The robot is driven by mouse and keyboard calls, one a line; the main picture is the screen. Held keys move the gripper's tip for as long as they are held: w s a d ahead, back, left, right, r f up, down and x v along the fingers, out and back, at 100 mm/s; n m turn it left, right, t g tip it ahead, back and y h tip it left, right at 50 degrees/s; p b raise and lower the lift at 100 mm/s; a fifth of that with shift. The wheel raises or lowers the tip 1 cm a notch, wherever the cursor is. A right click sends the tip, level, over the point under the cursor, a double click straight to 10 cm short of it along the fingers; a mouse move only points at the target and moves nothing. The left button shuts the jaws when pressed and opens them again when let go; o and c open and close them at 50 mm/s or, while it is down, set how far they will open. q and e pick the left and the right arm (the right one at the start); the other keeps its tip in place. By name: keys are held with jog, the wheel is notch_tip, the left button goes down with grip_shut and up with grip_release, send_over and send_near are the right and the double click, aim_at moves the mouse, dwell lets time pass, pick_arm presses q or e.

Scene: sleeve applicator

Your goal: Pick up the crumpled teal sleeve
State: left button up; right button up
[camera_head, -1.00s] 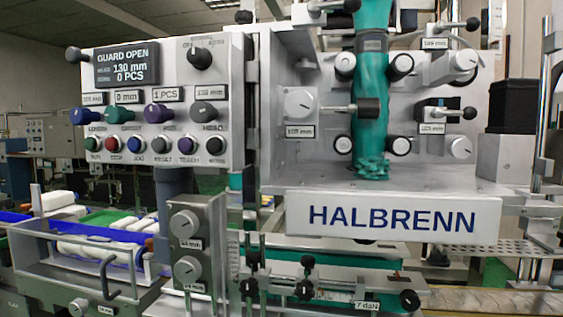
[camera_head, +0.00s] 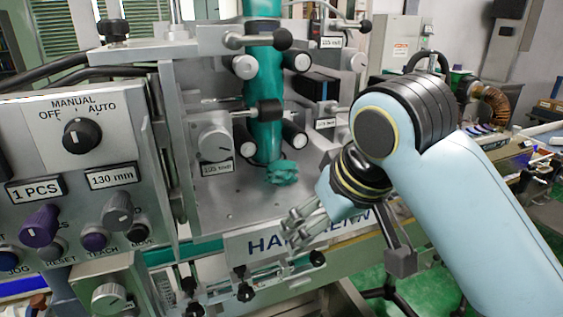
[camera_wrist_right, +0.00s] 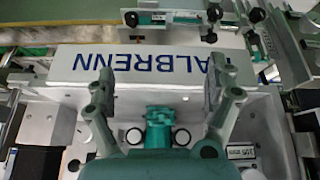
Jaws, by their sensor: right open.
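The crumpled teal sleeve (camera_head: 282,172) sits at the foot of a vertical teal tube on the machine's metal shelf, between the rollers. In the right wrist view the teal sleeve (camera_wrist_right: 158,127) shows between and beyond my fingers. My right gripper (camera_head: 296,226) is in front of the shelf, to the right of and below the sleeve, apart from it. In the right wrist view the right gripper (camera_wrist_right: 155,90) has its two fingers spread wide with nothing between them. My left gripper is not in view.
The HALBRENN front plate (camera_head: 300,235) runs along the shelf's front edge below the sleeve. Black-ended rollers (camera_head: 294,137) and a clamp bar (camera_head: 268,110) crowd the tube. A knob panel (camera_head: 75,180) stands at the left.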

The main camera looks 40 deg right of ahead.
aim_at(282, 164)
jog(key=shift+m+t, duration=0.3)
jog(key=shift+m, duration=0.1)
jog(key=w+r, duration=0.1)
jog(key=w, duration=0.2)
jog(key=w+d+r, duration=0.1)
jog(key=w, duration=0.1)
jog(key=w+r+p, duration=0.1)
jog(key=w, duration=0.2)
jog(key=shift+w+d+r, duration=0.1)
jog(key=shift+w+d, duration=0.3)
jog(key=shift+w, duration=0.5)
jog(key=w, duration=0.2)
jog(key=w+d+p, duration=0.1)
jog(key=w, duration=0.1)
jog(key=shift+w+d, duration=0.1)
jog(key=shift+w, duration=0.3)
jog(key=shift+w+f+p, duration=0.2)
jog(key=shift+f+p, duration=0.2)
jog(key=shift+f, duration=0.2)
jog(key=shift+s, duration=0.1)
jog(key=c, duration=0.9)
